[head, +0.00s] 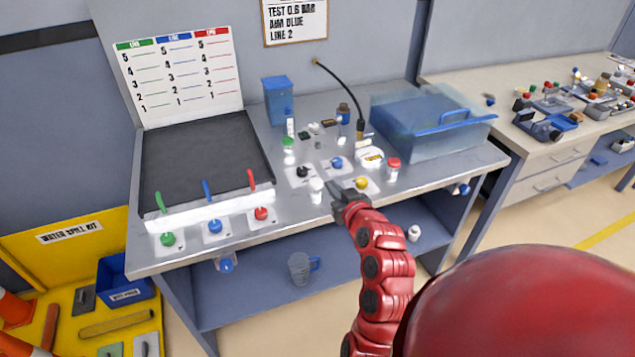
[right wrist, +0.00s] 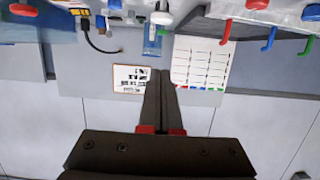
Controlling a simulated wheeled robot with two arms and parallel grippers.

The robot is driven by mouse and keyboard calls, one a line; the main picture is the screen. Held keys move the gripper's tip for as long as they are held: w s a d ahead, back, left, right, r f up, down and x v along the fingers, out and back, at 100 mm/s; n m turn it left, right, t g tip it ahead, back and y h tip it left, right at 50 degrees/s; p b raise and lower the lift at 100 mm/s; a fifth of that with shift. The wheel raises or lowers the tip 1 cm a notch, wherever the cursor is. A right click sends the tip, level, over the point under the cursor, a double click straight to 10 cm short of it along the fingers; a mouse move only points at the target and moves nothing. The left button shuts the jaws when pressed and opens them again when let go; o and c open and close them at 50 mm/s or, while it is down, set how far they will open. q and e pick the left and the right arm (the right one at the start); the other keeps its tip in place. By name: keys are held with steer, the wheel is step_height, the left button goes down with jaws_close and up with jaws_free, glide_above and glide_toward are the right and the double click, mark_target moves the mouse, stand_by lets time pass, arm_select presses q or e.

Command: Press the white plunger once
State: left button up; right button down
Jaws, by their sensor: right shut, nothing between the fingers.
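The white plunger (head: 316,185) stands upright on the metal bench top, in front of a black knob (head: 302,172) on a small pale plate. My right gripper (head: 334,189) is just to the right of the white plunger in the head view. Its dark fingers are shut and empty, and I cannot tell whether they touch the plunger. In the right wrist view the closed fingers (right wrist: 160,78) show with nothing between them. A white knob (right wrist: 162,17) hangs above their tips there, perhaps the same plunger. My left gripper is not in view.
Nearby stand a blue knob (head: 336,162), a yellow knob (head: 362,183) and a red-capped jar (head: 393,168). A translucent blue bin (head: 425,125) sits at the right back. Green, blue and red knobs with levers line the left front, before a dark panel (head: 205,160).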

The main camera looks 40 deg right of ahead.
steer(key=shift+w, duration=0.1)
steer(key=p, duration=0.4)
glide_above(316, 184)
steer(key=s, duration=0.2)
step_height(316, 184, down, 2)
step_height(316, 184, down, 4)
steer(key=shift+w+a+f+p, duration=0.15)
steer(key=shift+f+p, duration=0.05)
steer(key=shift+p, duration=0.45)
